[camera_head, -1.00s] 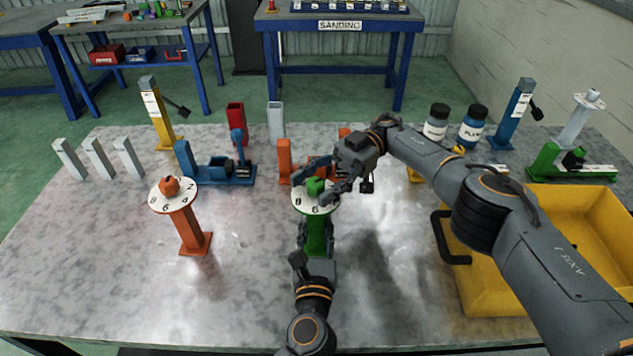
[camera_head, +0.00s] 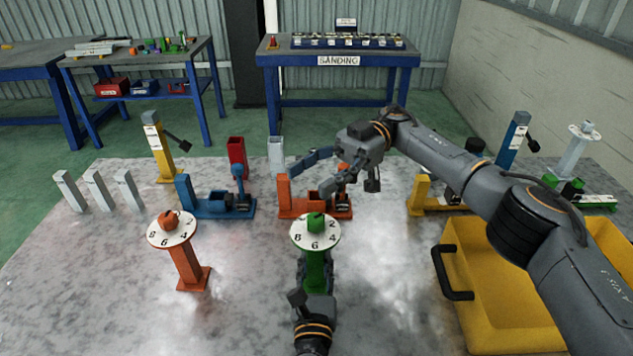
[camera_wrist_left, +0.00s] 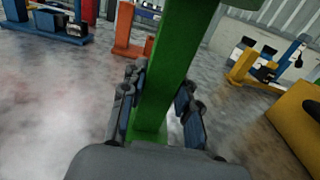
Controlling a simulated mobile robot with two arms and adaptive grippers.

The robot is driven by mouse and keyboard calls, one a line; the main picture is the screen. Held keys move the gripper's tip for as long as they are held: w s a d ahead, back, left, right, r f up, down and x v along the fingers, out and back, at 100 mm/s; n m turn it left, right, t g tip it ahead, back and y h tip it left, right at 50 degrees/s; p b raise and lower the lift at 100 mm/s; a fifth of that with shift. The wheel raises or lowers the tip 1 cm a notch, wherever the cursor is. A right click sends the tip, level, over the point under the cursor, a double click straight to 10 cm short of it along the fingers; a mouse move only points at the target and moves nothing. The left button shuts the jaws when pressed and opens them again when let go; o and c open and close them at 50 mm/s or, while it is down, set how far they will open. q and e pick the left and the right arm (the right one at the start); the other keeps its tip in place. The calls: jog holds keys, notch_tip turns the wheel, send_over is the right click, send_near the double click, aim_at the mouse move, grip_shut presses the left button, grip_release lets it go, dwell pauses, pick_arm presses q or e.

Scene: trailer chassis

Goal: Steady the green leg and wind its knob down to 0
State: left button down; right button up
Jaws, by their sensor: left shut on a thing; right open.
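The green leg (camera_head: 318,268) stands upright on the metal table, with a white numbered dial (camera_head: 302,239) and a green knob (camera_head: 316,221) on top. The digits 8, 6, 4 and 2 show on the dial; where the knob points is too small to tell. My left gripper (camera_head: 316,272) is shut on the green leg's post below the dial; the left wrist view shows its fingers on both sides of the green post (camera_wrist_left: 180,60). My right gripper (camera_head: 318,172) is open and empty, above and behind the knob, apart from it.
An orange leg (camera_head: 188,262) with its own dial stands to the left. Blue (camera_head: 208,206) and orange (camera_head: 298,207) fixtures stand behind. A yellow bin (camera_head: 490,300) is at the right, under my right arm. The table's front left is clear.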

aim_at(316, 217)
jog(key=shift+s+a+r+n+h, duration=0.15)
jog(key=shift+s+a+n+h, duration=0.2)
jog(key=shift+h, duration=0.25)
jog(key=f+n+t+h, duration=0.2)
jog(key=f+t+h, duration=0.1)
jog(key=t+h, duration=0.1)
jog(key=f+n+t+h, duration=0.2)
jog(key=f+t+h, duration=0.1)
jog(key=t, duration=0.1)
jog(key=f+n+t+h, duration=0.2)
jog(key=t+h, duration=0.2)
jog(key=shift+w+d+f+n+t+h, duration=0.3)
jog(key=shift+f+n+t, duration=0.05)
jog(key=shift+f+t, duration=0.05)
jog(key=c, duration=1.2)
